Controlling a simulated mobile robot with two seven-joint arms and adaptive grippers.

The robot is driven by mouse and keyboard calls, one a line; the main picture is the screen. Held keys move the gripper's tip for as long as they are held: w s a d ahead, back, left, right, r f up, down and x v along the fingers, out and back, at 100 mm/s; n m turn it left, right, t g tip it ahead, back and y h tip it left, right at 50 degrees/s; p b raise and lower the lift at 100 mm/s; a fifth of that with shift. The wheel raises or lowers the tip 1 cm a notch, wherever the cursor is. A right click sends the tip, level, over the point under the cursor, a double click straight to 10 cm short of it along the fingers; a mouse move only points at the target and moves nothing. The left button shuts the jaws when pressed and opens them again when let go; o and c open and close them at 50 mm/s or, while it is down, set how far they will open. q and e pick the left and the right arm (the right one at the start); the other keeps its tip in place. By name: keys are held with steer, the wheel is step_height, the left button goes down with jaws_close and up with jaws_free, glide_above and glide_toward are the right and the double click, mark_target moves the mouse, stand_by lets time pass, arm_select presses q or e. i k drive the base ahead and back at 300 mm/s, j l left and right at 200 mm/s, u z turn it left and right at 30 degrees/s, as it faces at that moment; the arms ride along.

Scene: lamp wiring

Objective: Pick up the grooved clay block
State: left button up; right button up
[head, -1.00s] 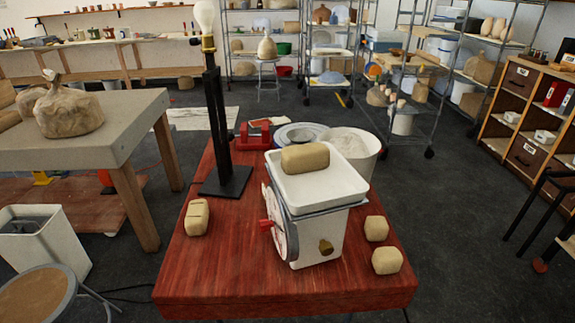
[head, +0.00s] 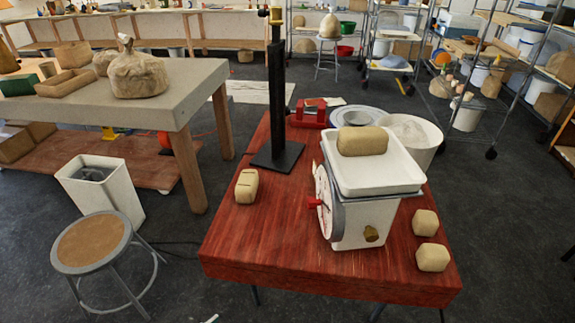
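The grooved clay block (head: 247,186) is a small tan block with dark grooves on its top. It sits on the left part of the red wooden table (head: 290,262), left of the white scale (head: 365,222). A larger tan clay block (head: 362,141) rests in the scale's white tray (head: 395,178). Two small plain clay blocks lie on the table right of the scale, one farther back (head: 425,223) and one nearer the front edge (head: 432,257). Neither of my grippers shows in the head view.
A black stand (head: 277,110) rises behind the grooved block. A white bucket (head: 412,140) and a red clamp-like tool (head: 308,114) are at the back. A stool (head: 92,243) and a white bin (head: 103,192) stand left. The table's front left is clear.

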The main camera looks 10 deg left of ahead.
mark_target(246, 188)
steer(key=i+j+z, duration=0.1)
steer(key=j+z, duration=0.15)
steer(key=j, duration=0.5)
steer(key=j+z, duration=0.25)
steer(key=j, duration=0.45)
steer(key=i, duration=0.05)
